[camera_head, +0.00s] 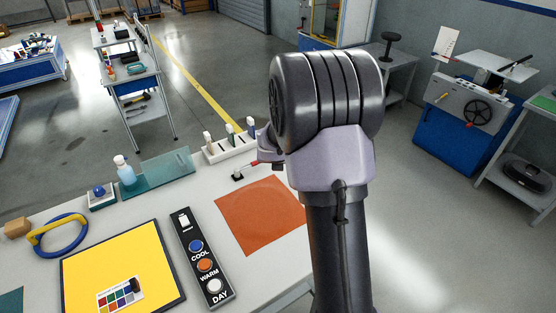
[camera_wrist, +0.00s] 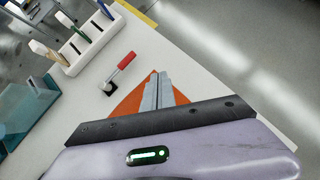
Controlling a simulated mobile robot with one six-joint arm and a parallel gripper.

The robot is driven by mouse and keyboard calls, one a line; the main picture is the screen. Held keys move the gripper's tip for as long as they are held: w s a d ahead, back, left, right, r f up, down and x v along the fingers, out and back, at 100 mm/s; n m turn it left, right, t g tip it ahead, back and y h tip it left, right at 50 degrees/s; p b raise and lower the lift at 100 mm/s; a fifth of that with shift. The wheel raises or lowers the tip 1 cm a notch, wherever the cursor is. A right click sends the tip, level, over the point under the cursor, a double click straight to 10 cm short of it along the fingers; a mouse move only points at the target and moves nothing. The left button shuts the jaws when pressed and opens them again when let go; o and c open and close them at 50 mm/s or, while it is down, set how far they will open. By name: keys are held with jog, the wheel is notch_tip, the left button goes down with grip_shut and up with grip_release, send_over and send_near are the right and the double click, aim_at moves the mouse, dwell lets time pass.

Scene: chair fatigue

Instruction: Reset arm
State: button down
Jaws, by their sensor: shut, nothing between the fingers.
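My gripper (camera_wrist: 157,88) shows in the wrist view with its two grey fingers together and nothing between them. The fingers overlap an orange square mat (camera_wrist: 128,103) in that view; I cannot tell the height above it. In the head view my raised arm stands right of the table's middle and hides most of the gripper. The orange mat (camera_head: 258,215) lies flat on the white table (camera_head: 150,205), just left of my arm.
A small red-handled piece on a black base (camera_wrist: 119,75) stands near the mat. A white rack (camera_head: 228,148) with several upright tools is behind it. A control panel (camera_head: 204,262), a yellow board (camera_head: 120,268) and a blue ring (camera_head: 62,248) are left.

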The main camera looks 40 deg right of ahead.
jog(key=s+a+r+m, duration=1.1)
jog(key=s+r+m, duration=0.3)
jog(key=m, duration=0.5)
jog(key=s+a+r+m+y, duration=0.1)
jog(key=s+a+m+y, duration=0.5)
jog(key=s+a+m, duration=0.7)
jog(key=s+a, duration=0.2)
jog(key=a, duration=0.4)
jog(key=shift+r+m+y, duration=0.4)
